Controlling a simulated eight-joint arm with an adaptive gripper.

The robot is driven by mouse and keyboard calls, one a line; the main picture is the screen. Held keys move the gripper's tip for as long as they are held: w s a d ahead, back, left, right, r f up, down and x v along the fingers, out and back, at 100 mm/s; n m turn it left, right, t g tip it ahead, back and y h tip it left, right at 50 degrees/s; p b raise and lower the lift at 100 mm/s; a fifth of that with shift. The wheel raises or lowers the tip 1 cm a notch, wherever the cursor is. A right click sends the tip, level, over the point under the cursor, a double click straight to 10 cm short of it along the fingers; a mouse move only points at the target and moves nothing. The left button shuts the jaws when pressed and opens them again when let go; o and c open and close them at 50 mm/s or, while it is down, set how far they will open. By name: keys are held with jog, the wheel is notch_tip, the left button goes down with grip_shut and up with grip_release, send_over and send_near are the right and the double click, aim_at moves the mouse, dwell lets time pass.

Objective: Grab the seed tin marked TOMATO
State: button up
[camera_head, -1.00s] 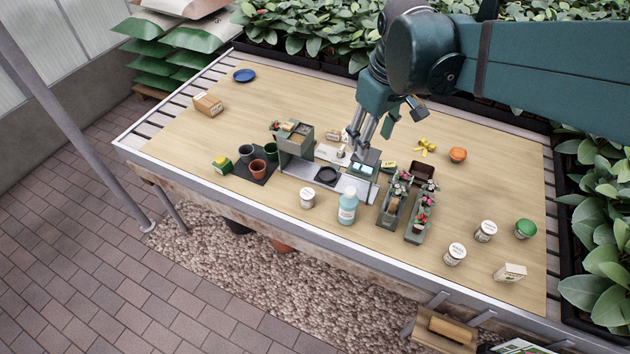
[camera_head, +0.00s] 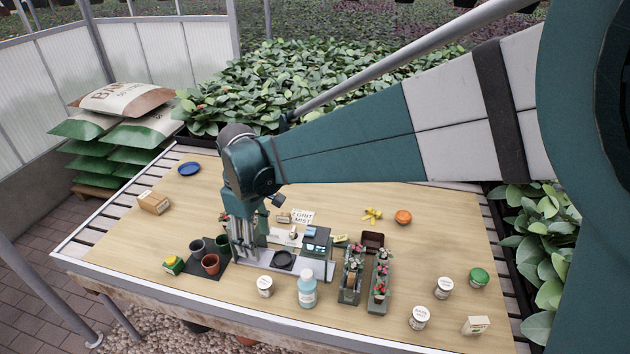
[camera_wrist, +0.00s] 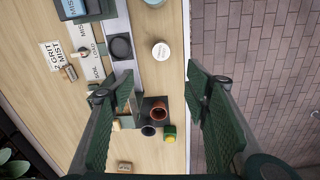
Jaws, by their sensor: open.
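White round tins with printed lids stand on the wooden table: one (camera_head: 265,286) at the front middle, one (camera_head: 443,288) at the right and one (camera_head: 419,318) nearer the right front edge. Their lettering is too small to read, so I cannot tell which is marked TOMATO. A green-lidded tin (camera_head: 479,278) stands at the far right. In the wrist view, a white lid (camera_wrist: 161,51) lies beyond my fingertips, between their lines. My gripper (camera_head: 245,258) is open and empty above the left part of the metal scale station, hiding part of it.
The scale station (camera_head: 312,268) holds a black dish (camera_head: 283,259). A blue bottle (camera_head: 307,289) stands right of the front tin. Flower-filled planters (camera_head: 380,280) stand further right. Pots (camera_head: 211,263) sit on a dark mat at left.

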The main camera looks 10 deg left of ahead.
send_over(265, 282)
notch_tip(265, 282, down, 15)
jog(key=shift+s+f, duration=0.1)
jog(key=shift+f, duration=0.05)
jog(key=shift+f+b, duration=0.3)
jog(key=shift+f, duration=1)
jog(key=shift+f+b, duration=0.7)
jog(key=shift+f, duration=1.9)
jog(key=shift+c, duration=0.3)
jog(key=c, duration=1)
